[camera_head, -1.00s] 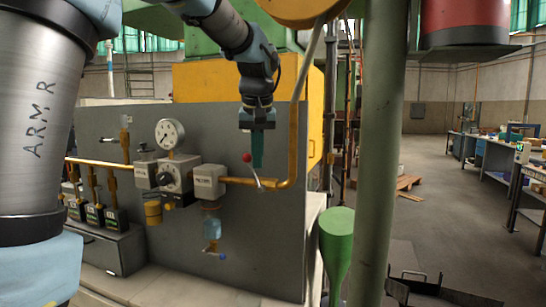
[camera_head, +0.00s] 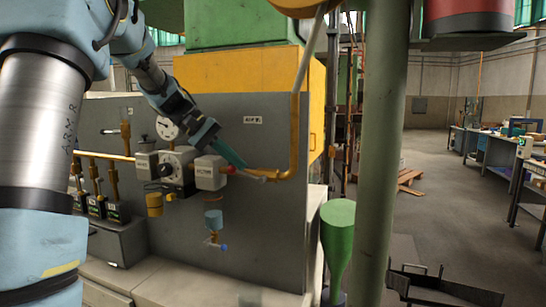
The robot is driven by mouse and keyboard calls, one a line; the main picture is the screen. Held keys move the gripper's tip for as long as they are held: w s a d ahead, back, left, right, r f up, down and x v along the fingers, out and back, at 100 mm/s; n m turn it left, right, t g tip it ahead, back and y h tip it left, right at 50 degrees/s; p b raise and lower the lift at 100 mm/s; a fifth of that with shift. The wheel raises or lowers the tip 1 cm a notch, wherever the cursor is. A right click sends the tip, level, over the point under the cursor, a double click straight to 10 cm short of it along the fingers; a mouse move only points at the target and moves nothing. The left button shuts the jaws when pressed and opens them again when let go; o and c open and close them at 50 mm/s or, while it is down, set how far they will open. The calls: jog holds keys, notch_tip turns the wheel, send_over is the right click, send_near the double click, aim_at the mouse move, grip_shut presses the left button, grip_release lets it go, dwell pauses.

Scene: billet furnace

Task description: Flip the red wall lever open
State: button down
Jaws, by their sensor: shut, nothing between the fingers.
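The red wall lever's knob (camera_head: 229,170) shows beside the white block on the grey panel. Its thin pale rod (camera_head: 254,178) lies nearly level along the pipe, with the knob at its left end. My gripper (camera_head: 240,163) reaches down from upper left, with its teal fingers shut and empty. The fingertips are just above and right of the red knob. I cannot tell whether they touch the knob or the rod.
A pressure gauge (camera_head: 167,128), a white valve block (camera_head: 209,172) and a small blue-topped cup (camera_head: 213,220) are on the panel left of the lever. An orange pipe (camera_head: 294,130) rises at right. A green post (camera_head: 385,160) stands further right.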

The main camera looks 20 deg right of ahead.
jog(key=shift+w+a+f+g+h, duration=0.25)
jog(key=shift+f+g+h, duration=0.15)
jog(key=shift+f+h, duration=0.15)
jog(key=shift+f+b, duration=0.15)
jog(key=shift+b, duration=0.3)
jog(key=shift+a+f, duration=0.15)
jog(key=shift+f, duration=0.1)
jog(key=r+p, duration=0.2)
jog(key=r, duration=0.1)
jog(key=w+r+p, duration=0.1)
jog(key=shift+d+r, duration=0.2)
jog(key=shift+r, duration=0.2)
jog(key=b+v, duration=0.2)
jog(key=v, duration=0.7)
jog(key=shift+a+f+b, duration=0.25)
jog(key=shift+a+b, duration=0.05)
jog(key=shift+a, duration=0.1)
jog(key=shift+w, duration=0.15)
